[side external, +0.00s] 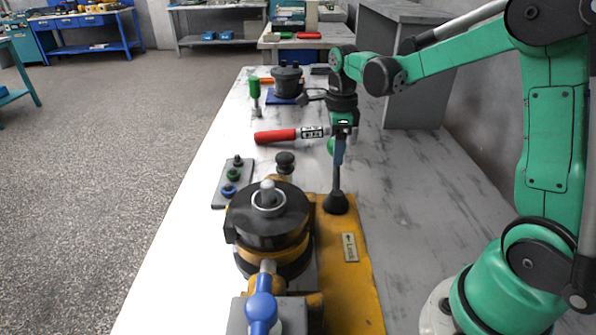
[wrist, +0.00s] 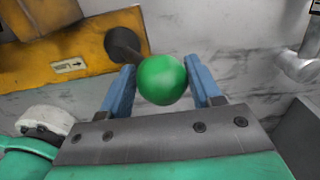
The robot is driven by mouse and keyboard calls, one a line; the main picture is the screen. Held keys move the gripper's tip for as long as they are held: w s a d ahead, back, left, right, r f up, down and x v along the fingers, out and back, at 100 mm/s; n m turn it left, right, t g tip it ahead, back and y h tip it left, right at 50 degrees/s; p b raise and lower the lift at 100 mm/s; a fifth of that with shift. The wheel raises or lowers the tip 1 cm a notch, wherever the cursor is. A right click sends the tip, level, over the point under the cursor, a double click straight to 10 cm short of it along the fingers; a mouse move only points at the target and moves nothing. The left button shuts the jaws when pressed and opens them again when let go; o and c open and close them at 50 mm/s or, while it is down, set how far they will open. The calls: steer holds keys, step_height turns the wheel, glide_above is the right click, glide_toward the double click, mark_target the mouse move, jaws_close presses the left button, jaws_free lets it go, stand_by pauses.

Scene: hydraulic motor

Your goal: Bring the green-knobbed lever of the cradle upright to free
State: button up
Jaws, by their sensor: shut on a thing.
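The green knob (wrist: 162,80) sits between the two blue fingers of my gripper (wrist: 160,88) in the wrist view; the jaws are shut on it. In the side view my gripper (side external: 338,150) is at the top of the lever, and only a sliver of green knob (side external: 331,146) shows. The dark lever rod (side external: 336,182) rises from a black conical boot (side external: 336,204) on the yellow cradle (side external: 365,290). The rod looks close to upright in the side view; its tilt along that view's line of sight cannot be told. A "Lock" label with an arrow (side external: 350,247) is on the cradle.
The bench right of the cradle is clear.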

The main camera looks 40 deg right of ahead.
mark_target(337, 170)
steer(key=shift+s+a+r, duration=0.25)
steer(key=shift+s+a, duration=0.15)
steer(key=shift+c, duration=0.3)
steer(key=shift+s+a, duration=0.1)
steer(key=shift+a, duration=0.05)
steer(key=shift+s+a+r, duration=0.25)
steer(key=shift+s+a, duration=0.15)
steer(key=shift+s, duration=0.05)
steer(key=shift+a, duration=0.1)
steer(key=shift+s+a+r, duration=0.15)
steer(key=shift+s+a, duration=0.3)
steer(key=shift+s, duration=0.15)
stand_by(0.4)
steer(key=shift+s+a, duration=0.45)
steer(key=shift+a, duration=0.1)
